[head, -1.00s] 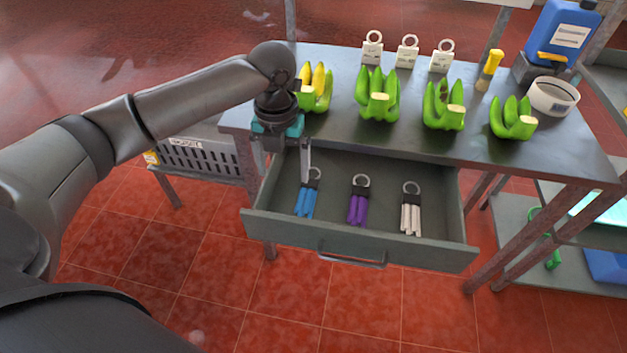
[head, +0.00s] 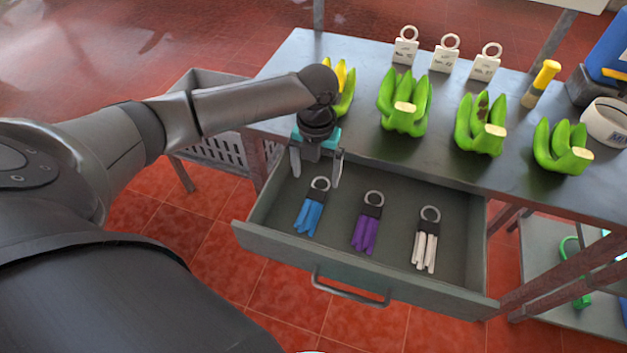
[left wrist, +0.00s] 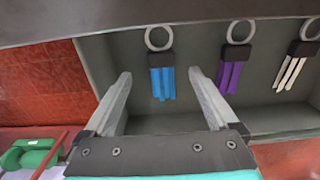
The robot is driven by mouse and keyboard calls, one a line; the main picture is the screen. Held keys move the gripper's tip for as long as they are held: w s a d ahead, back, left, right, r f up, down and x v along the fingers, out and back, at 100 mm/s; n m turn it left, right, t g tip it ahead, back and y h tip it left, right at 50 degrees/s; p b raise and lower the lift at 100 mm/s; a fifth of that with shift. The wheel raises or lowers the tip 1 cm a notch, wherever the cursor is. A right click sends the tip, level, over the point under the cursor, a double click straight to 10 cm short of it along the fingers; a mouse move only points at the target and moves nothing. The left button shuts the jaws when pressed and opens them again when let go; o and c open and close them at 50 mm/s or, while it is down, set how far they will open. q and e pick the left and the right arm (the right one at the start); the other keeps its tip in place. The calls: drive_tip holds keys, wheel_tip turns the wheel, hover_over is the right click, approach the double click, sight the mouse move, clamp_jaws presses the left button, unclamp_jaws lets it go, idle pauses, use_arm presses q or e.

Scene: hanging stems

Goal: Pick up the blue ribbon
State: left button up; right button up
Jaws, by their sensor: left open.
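The blue ribbon (head: 309,215) lies in the open drawer (head: 268,238) at its left side, with a dark band and a pale ring at its upper end. It also shows in the left wrist view (left wrist: 162,80), between and beyond my fingertips. My left gripper (head: 316,178) is open and empty, over the left back part of the drawer, close to the ring end of the blue ribbon. The same gripper shows in the left wrist view (left wrist: 160,74) with its fingers wide apart. My right gripper is not in view.
A purple ribbon (head: 366,232) and a white ribbon (head: 427,248) lie to the right in the drawer. The table (head: 445,180) above holds several green banana bunches (head: 403,103) and white ringed tags (head: 405,50). A grey crate (head: 210,150) stands left.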

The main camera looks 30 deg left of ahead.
sight(316, 193)
use_arm(q)
drive_tip(key=shift+f, duration=0.9)
wheel_tip(316, 193, down, 4)
drive_tip(key=shift+w+d+f+b, duration=0.1)
drive_tip(key=shift+f+b, duration=0.15)
drive_tip(key=shift+b, duration=0.8)
drive_tip(key=shift+f, duration=0.2)
drive_tip(key=shift+r, duration=0.1)
drive_tip(key=shift+c, duration=0.6)
drive_tip(key=c, duration=1.3)
drive_tip(key=shift+r, duration=0.15)
drive_tip(key=d, duration=0.1)
drive_tip(key=d+p, duration=0.1)
drive_tip(key=s+d+r, duration=0.1)
drive_tip(key=d, duration=0.1)
wheel_tip(316, 193, up, 14)
drive_tip(key=p, duration=0.4)
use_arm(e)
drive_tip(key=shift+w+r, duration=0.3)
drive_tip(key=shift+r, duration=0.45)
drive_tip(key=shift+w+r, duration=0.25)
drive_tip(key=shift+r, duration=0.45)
